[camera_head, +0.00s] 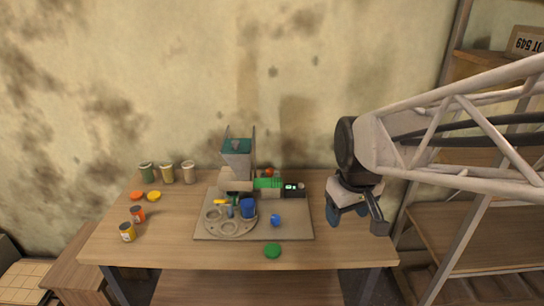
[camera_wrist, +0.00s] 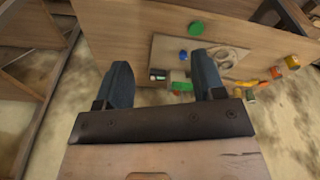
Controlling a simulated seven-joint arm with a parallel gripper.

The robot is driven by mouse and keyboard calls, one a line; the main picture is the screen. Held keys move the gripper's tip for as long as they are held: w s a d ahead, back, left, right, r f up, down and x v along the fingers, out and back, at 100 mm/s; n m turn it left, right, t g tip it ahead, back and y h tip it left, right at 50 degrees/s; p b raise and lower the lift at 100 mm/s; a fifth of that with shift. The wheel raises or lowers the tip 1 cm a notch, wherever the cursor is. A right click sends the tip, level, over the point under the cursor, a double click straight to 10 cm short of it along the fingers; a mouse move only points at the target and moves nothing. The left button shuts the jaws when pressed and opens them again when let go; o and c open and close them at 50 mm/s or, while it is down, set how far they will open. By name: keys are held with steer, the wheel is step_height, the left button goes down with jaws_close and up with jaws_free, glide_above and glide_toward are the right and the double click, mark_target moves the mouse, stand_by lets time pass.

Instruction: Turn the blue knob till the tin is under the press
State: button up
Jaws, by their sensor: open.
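The blue knob (camera_head: 275,220) stands on the grey board, right of a grey turntable (camera_head: 229,231) with round pockets. The knob also shows small in the wrist view (camera_wrist: 183,55). A larger blue cylinder (camera_head: 248,208) is at the turntable's right rear edge; I cannot tell if it is a tin or part of the press. A grey machine with a hopper (camera_head: 238,160) rises behind the turntable. I cannot make out which part is the press. My gripper (camera_head: 347,213) is open and empty, right of the board and well apart from the knob.
A green disc (camera_head: 272,251) lies near the table's front edge. A green block (camera_head: 268,184) sits behind the knob. Shelves stand right.

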steer(key=w+a+f+n+g, duration=0.1)
steer(key=w+a+f+n, duration=0.25)
steer(key=w, duration=0.45)
steer(key=w+a+f+n, duration=0.2)
steer(key=w+f, duration=0.2)
steer(key=w, duration=0.4)
steer(key=n+g, duration=0.1)
steer(key=n, duration=0.5)
glide_toward(274, 217)
steer(key=shift+s+d+f+m, duration=0.25)
steer(key=shift+s+d, duration=0.05)
steer(key=shift+d, duration=0.05)
steer(key=shift+w+a+f, duration=0.3)
steer(key=shift+w+f, duration=0.05)
steer(key=shift+f, duration=0.2)
steer(key=shift+f, duration=0.1)
steer(key=shift+f, duration=3.8)
steer(key=c, duration=0.9)
